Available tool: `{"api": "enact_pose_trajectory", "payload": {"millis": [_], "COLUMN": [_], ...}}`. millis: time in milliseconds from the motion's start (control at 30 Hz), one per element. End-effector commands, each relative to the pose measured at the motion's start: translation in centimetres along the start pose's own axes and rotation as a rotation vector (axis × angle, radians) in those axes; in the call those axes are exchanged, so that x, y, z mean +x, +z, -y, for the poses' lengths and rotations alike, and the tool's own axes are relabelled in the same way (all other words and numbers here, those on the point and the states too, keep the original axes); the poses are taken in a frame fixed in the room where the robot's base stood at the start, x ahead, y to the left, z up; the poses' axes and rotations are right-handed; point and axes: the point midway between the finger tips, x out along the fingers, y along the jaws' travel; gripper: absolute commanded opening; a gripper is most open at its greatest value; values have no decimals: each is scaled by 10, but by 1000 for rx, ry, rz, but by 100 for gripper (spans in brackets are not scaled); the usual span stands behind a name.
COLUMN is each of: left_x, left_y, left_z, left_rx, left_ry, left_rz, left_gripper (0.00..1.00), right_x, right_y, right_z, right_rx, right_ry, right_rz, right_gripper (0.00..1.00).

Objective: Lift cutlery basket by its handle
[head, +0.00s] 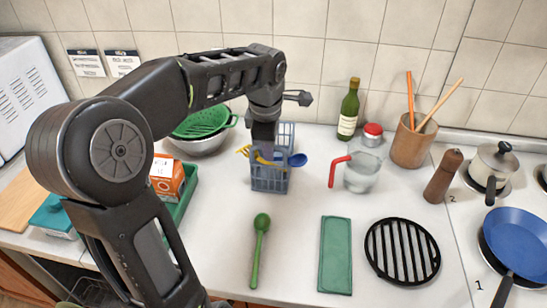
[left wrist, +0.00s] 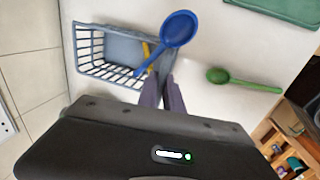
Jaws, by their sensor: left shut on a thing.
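The grey-blue cutlery basket (head: 271,180) is at the middle of the white counter in the head view. A blue spoon (head: 297,160) and a yellow utensil (head: 243,151) stick out of it. My left gripper (head: 264,153) reaches down into the basket's top from above. In the left wrist view its fingers (left wrist: 163,92) are shut at the edge of the basket (left wrist: 105,68), by the blue spoon (left wrist: 180,28). It is shut on the basket's handle, which is mostly hidden by the fingers. I cannot tell whether the basket is clear of the counter. My right gripper is not in view.
A glass jug with a red handle (head: 361,174) stands right of the basket. A green spoon (head: 259,245), a green cloth (head: 335,255) and a black trivet (head: 402,250) lie in front. A green colander (head: 200,122) and an orange box (head: 167,178) are at left.

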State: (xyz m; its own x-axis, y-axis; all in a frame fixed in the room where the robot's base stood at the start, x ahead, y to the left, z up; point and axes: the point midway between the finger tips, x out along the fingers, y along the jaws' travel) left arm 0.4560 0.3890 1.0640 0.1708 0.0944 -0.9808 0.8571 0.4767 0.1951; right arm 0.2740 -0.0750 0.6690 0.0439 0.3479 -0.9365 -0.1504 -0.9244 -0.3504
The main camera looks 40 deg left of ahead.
Motion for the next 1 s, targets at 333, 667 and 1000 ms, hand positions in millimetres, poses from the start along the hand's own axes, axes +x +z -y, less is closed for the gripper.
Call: {"api": "enact_pose_trajectory", "payload": {"millis": [333,667,1000], "left_x": [-1,-38,-94], "left_y": [0,1,0], "left_z": [0,-9,-20], "left_rx": [0,1,0], "left_ry": [1,6,3], "left_rz": [0,1,1], "left_gripper": [0,0,0], "right_x": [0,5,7], "right_y": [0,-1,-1], "right_z": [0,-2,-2], "right_rx": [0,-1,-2], "right_ry": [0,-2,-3], "right_rz": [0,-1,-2], "right_gripper": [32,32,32]}}
